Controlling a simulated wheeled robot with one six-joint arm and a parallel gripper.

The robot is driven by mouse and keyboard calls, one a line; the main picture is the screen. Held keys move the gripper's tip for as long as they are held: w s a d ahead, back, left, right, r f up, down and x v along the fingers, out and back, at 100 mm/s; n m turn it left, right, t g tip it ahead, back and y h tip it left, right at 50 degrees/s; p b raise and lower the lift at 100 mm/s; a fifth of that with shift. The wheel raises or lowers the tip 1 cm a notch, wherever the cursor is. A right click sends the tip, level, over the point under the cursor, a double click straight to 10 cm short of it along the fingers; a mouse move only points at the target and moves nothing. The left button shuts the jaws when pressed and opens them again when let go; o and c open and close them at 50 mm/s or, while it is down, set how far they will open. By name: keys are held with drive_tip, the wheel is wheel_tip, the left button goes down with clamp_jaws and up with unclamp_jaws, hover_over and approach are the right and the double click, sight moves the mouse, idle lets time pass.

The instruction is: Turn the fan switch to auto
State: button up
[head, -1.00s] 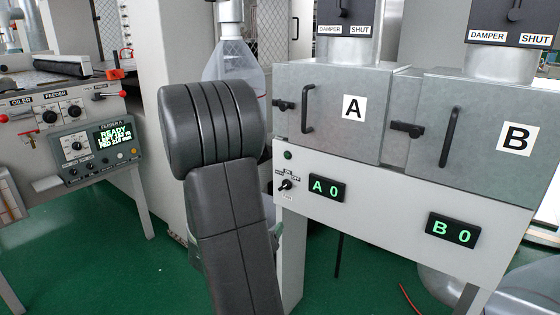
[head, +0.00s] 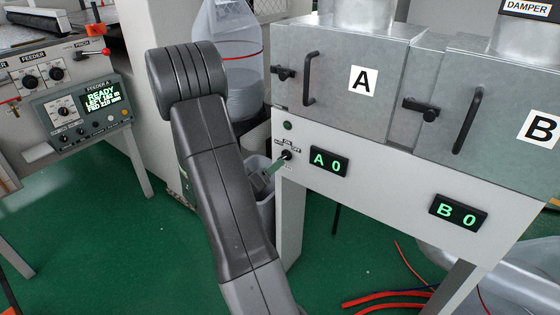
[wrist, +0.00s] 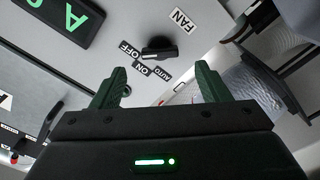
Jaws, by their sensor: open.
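The fan switch is a small black knob (wrist: 160,48) on the pale panel in the wrist view, with OFF, ON, AUTO and FAN labels around it. Its bar lies roughly left to right there, near the OFF label at its left end; I cannot tell which end is the pointer. The switch also shows in the head view (head: 287,156), left of the A 0 display. My gripper (wrist: 158,86) is open and empty, its two green fingers apart and short of the knob in the picture. In the head view a green finger shows just below-left of the switch.
The A 0 display (head: 328,162) and B 0 display (head: 459,212) are on the same panel. Metal boxes A (head: 345,75) and B (head: 500,100) with handles stand above. A grey bin (head: 262,215) is under the panel's left end. The feeder console (head: 85,110) is at left.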

sight(285, 157)
drive_tip(key=x, duration=0.6)
drive_tip(key=shift+c, duration=0.4)
drive_tip(key=c, duration=0.9)
drive_tip(key=shift+f+m+b, duration=0.1)
drive_tip(key=shift+m+b, duration=0.2)
drive_tip(key=shift+b, duration=0.05)
drive_tip(key=shift+m+b, duration=6.6)
drive_tip(key=shift+m, duration=2)
